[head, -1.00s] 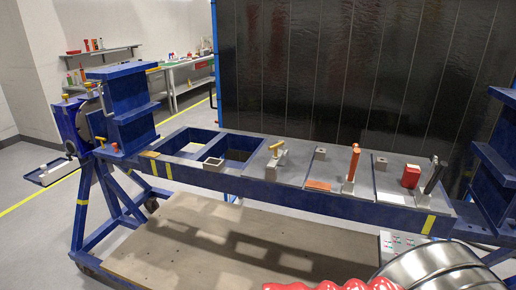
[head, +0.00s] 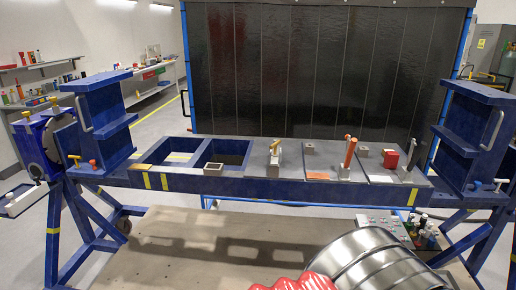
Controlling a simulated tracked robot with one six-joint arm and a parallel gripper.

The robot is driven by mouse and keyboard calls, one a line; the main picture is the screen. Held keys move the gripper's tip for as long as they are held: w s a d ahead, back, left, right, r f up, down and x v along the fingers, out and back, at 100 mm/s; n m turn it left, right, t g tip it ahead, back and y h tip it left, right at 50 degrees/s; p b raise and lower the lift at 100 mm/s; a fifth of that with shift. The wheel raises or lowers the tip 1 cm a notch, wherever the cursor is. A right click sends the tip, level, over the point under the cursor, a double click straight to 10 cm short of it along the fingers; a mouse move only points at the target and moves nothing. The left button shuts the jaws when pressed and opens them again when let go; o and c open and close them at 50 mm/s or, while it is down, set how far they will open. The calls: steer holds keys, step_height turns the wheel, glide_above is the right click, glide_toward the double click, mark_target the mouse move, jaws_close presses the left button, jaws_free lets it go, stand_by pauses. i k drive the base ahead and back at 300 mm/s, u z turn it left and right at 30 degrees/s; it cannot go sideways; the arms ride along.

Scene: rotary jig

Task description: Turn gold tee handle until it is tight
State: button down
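A yellow-gold tee handle (head: 74,158) sticks out at the left end of the blue jig, beside an orange handle (head: 92,163). Another yellow-gold handle (head: 276,146) stands on a grey bracket at the middle of the jig's plate. I cannot tell from the picture which of the two is the gold tee handle of the task, or how tight either is. My gripper is not in view. Neither gold handle has anything of mine touching it.
The blue jig beam (head: 290,190) runs between two tall blue end blocks (head: 100,112). An orange-red handle (head: 350,152), a red block (head: 390,160) and a dark handle (head: 412,158) stand on the plate. A control box (head: 390,230) sits low at the right. A dark screen (head: 320,70) stands behind.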

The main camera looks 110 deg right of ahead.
mark_target(274, 146)
steer(key=i, duration=0.15)
steer(key=z, duration=4.3)
steer(key=i, duration=0.35)
steer(key=u, duration=0.25)
